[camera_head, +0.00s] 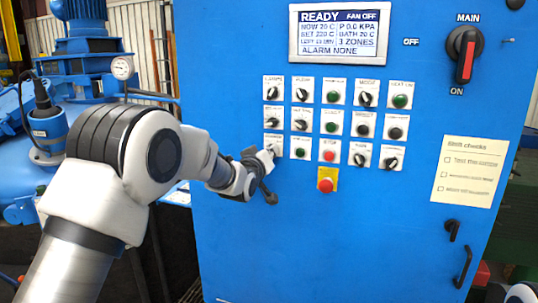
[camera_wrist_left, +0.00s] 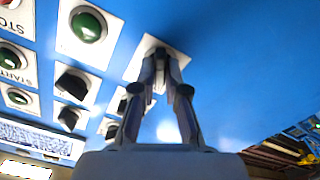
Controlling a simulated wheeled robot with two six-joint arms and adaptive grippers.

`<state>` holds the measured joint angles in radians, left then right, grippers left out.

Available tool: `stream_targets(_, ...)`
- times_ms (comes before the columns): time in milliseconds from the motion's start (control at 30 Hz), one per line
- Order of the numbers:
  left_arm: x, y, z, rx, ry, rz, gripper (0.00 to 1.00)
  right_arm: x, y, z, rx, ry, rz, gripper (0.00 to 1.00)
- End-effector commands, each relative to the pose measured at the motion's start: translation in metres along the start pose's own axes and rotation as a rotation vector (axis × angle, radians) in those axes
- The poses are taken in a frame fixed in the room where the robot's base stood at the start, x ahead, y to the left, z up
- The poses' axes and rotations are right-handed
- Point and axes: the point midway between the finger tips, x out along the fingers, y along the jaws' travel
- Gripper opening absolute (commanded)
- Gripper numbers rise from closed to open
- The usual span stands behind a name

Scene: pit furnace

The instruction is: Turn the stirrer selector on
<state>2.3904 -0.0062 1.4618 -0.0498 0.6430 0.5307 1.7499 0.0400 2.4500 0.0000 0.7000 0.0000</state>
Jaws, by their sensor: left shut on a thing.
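The blue control cabinet carries rows of selectors and buttons on white plates. My left gripper (camera_head: 267,158) is at the leftmost selector (camera_head: 273,138) of the lowest row, and its fingers cover most of that selector. In the left wrist view the two fingers (camera_wrist_left: 161,75) are closed around the dark selector knob (camera_wrist_left: 160,52) on its white plate. The knob's pointer direction is hidden by the fingers, and its label cannot be read. My right gripper is not in view.
Green buttons (camera_head: 330,127), other black selectors (camera_head: 300,95) and a red emergency button (camera_head: 325,186) sit close by. The display (camera_head: 339,33) reads READY. A main switch (camera_head: 465,55) and a checklist (camera_head: 468,172) are at the right. Blue vessel equipment (camera_head: 85,45) stands left.

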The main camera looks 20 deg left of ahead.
Motion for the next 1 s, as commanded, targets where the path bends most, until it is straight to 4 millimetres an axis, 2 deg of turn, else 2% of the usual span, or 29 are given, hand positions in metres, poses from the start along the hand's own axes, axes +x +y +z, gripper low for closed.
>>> stream_targets(267,0.000,-0.001,0.002,0.147,0.001,0.001,0.00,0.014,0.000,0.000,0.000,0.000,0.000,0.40)
stream_targets(1000,0.000,0.000,0.002,0.808,0.002,0.000,0.00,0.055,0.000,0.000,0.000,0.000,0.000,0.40)
